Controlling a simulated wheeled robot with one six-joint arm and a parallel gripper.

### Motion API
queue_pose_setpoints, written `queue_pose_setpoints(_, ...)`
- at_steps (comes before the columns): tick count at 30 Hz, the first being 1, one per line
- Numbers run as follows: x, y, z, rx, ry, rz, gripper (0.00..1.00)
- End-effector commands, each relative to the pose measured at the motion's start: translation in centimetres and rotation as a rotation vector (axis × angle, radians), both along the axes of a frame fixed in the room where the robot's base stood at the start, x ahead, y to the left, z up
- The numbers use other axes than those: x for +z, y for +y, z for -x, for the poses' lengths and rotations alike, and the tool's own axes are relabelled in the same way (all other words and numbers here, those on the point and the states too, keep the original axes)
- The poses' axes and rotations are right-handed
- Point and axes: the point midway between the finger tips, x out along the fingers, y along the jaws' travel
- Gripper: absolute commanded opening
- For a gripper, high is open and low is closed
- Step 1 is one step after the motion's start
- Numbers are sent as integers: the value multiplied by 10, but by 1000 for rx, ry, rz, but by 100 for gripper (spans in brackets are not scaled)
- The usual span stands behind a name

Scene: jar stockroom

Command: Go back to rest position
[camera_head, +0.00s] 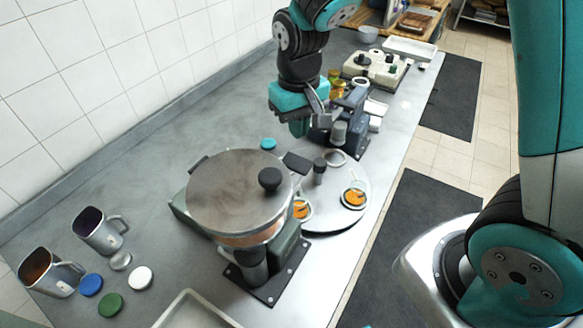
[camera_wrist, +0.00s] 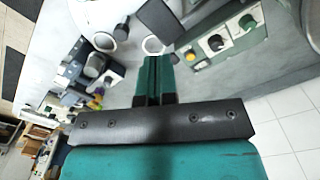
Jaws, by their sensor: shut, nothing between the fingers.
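My gripper (camera_head: 301,125) is above the grey counter (camera_head: 150,180), behind the round lidded pot and in front of the grey bench device. Its teal fingers are together and empty. In the wrist view the shut gripper (camera_wrist: 154,62) points toward a pale round plate with dark parts around it. No jar is held.
A large lidded pot (camera_head: 232,190) stands on a stand mid-counter. A round plate (camera_head: 335,205) holds jars with orange contents. A tray (camera_head: 195,312) lies in front.

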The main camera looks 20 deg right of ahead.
Motion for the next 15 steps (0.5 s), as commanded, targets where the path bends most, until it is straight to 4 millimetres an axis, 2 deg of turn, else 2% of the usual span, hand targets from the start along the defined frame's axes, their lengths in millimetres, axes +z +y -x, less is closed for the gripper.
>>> queue_pose_setpoints(8, 1, -2, 1, -2, -4, -1, 0)
queue_pose_setpoints(11, 7, -15, 7, -16, -28, -7, 0)
queue_pose_setpoints(15, 21, -46, 28, -48, -95, -17, 0)
